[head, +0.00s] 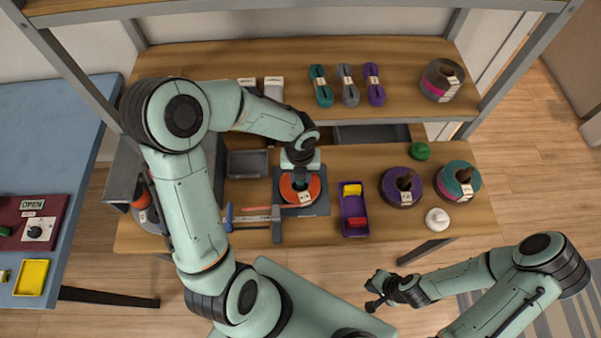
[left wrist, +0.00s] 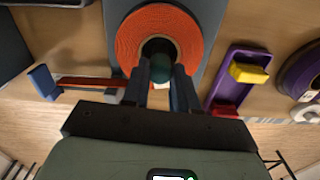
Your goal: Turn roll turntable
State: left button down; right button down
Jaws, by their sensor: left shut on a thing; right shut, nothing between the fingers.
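An orange roll (head: 314,188) lies flat on a dark blue-grey base (head: 322,206) on the workbench. In the left wrist view the roll (left wrist: 135,35) shows a round central hole with a dark green knob (left wrist: 160,68) in it. My left gripper (head: 300,183) points down over the middle of the roll. Its fingers (left wrist: 160,90) are shut on the green knob in the left wrist view. The fingertips are partly hidden by the knob and roll. My right gripper (head: 375,300) is shut and empty, out in front of the bench and away from the roll.
A clamp-like tool (head: 252,217) lies left of the base. A purple tray (head: 355,222) with yellow and red pieces is at its right. Purple (head: 391,188) and teal (head: 455,170) rolls stand further right. Cord bundles (head: 347,92) lie on the shelf behind.

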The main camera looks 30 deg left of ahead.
pick_arm(q)
jog(key=c, duration=0.9)
grip_release()
jog(key=shift+w+r, duration=0.15)
notch_tip(320, 180, up, 13)
jog(key=shift+r, duration=0.15)
